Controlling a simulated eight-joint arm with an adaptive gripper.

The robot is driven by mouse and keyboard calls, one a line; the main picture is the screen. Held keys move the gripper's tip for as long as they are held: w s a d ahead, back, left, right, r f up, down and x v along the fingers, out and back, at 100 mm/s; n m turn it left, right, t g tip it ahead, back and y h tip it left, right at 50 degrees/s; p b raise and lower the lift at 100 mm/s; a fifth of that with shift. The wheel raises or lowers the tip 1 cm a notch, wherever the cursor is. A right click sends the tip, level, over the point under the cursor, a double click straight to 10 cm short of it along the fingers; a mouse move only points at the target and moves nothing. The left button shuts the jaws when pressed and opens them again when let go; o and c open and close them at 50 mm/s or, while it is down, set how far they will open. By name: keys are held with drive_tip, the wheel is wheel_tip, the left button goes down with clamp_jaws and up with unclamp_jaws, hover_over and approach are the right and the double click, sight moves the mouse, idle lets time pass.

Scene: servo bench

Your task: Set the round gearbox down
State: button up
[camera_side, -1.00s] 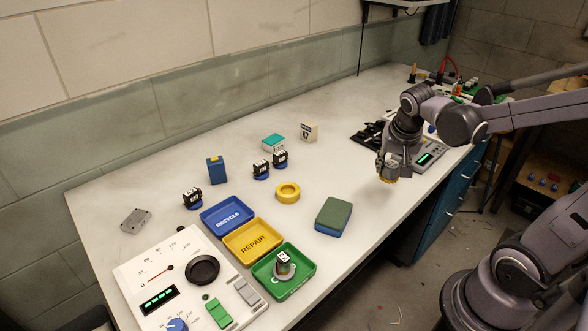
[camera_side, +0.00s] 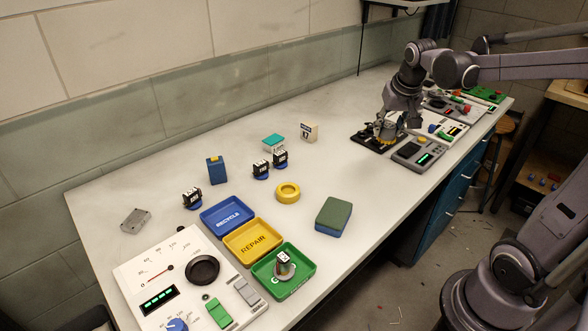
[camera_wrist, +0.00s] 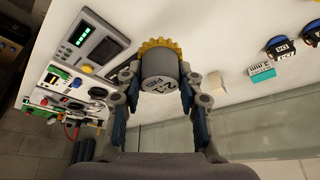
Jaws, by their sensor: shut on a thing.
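The round gearbox (camera_wrist: 159,72) is a grey cylinder with dark printing and a yellow toothed gear at its far end. My gripper (camera_wrist: 158,85) is shut on it, with one finger on each side, in the wrist view. In the side view, my gripper (camera_side: 387,121) is at the far right part of the bench, over or beside a black stand (camera_side: 368,141). The yellow gear shows just below the fingers there. I cannot tell whether the gearbox touches anything beneath it.
A grey meter with a green display (camera_side: 419,151) stands close to the right of my gripper. Circuit boards lie behind it. Blue (camera_side: 205,222), yellow (camera_side: 229,246) and green (camera_side: 308,268) trays, a sponge (camera_side: 333,217) and a yellow ring (camera_side: 288,193) lie farther left. The bench between is clear.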

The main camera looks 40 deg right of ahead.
drive_tip(key=w+f+n+y, duration=0.15)
drive_tip(key=w+n, duration=0.25)
drive_tip(key=w, duration=1.2)
drive_tip(key=shift+t+h, duration=0.25)
drive_tip(key=shift+t, duration=0.15)
drive_tip(key=w+a+f, duration=0.3)
drive_tip(key=w+a, duration=0.1)
drive_tip(key=w+a+f, duration=0.3)
drive_tip(key=a+f, duration=0.1)
drive_tip(key=shift+w+a+f, duration=0.2)
drive_tip(key=shift+w+a, duration=0.1)
drive_tip(key=shift+w, duration=0.05)
drive_tip(key=shift+f, duration=2.05)
drive_tip(key=shift+f, duration=0.1)
drive_tip(key=o, duration=1.2)
